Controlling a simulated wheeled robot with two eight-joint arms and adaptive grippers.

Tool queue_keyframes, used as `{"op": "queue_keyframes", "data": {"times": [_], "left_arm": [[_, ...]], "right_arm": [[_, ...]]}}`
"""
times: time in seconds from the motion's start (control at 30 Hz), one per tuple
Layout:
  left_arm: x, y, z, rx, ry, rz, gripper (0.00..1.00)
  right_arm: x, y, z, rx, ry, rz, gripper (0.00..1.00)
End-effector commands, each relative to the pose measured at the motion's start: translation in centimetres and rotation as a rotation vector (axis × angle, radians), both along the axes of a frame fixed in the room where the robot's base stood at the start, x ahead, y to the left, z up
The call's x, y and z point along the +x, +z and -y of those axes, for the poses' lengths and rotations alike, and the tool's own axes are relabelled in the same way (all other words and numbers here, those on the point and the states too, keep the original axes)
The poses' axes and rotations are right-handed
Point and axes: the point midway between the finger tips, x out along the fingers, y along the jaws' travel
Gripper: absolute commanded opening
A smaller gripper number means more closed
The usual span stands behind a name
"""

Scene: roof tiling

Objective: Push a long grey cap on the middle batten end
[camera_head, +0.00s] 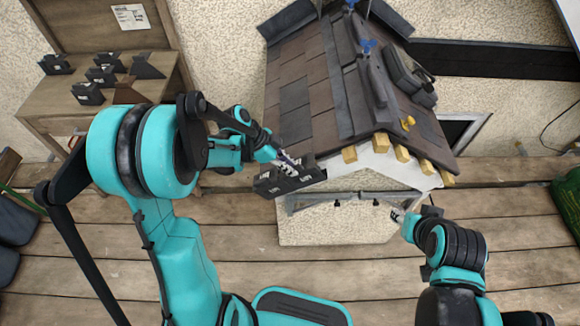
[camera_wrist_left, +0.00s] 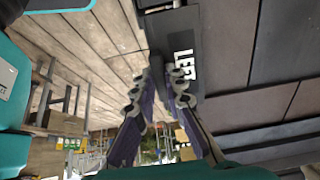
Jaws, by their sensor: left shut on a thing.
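Several pale yellow batten ends (camera_head: 401,153) stick out along the front gable of the small roof (camera_head: 300,95); I see no cap on them. My left gripper (camera_head: 288,165) is at the roof's lower left corner, shut on a dark grey piece (camera_head: 305,172) with white lettering.
A wooden bench (camera_head: 45,105) at the left holds several dark labelled pieces (camera_head: 100,75). A metal rail (camera_head: 340,197) crosses the wall below the gable. Grey ridge pieces (camera_head: 375,80), blue clips (camera_head: 367,46) and a yellow knob (camera_head: 408,122) are on the roof. The plank floor in front is clear.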

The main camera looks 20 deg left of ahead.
Motion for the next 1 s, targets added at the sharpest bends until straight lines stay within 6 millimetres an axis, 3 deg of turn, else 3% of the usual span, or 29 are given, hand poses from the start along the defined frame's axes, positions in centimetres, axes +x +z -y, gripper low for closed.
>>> {"op": "queue_keyframes", "data": {"times": [0.23, 0.27, 0.33, 0.67, 1.0], "left_arm": [[0.0, 0.0, 0.0, 0.000, 0.000, 0.000, 0.00], [0.0, 0.0, 0.0, 0.000, 0.000, 0.000, 0.19], [0.0, 0.0, 0.0, 0.000, 0.000, 0.000, 0.35], [0.0, 0.1, 0.0, 0.000, 0.000, 0.000, 0.35], [-0.3, 1.6, -1.0, 0.000, 0.000, 0.000, 0.35]], "right_arm": [[0.0, 0.0, 0.0, 0.000, 0.000, 0.000, 0.40], [0.0, 0.0, 0.0, 0.000, 0.000, 0.000, 0.40], [0.0, 0.0, 0.0, 0.000, 0.000, 0.000, 0.40], [0.0, 0.1, 0.0, 0.000, 0.000, 0.000, 0.40], [0.0, 1.3, 0.0, 0.000, 0.000, 0.000, 0.40]]}}
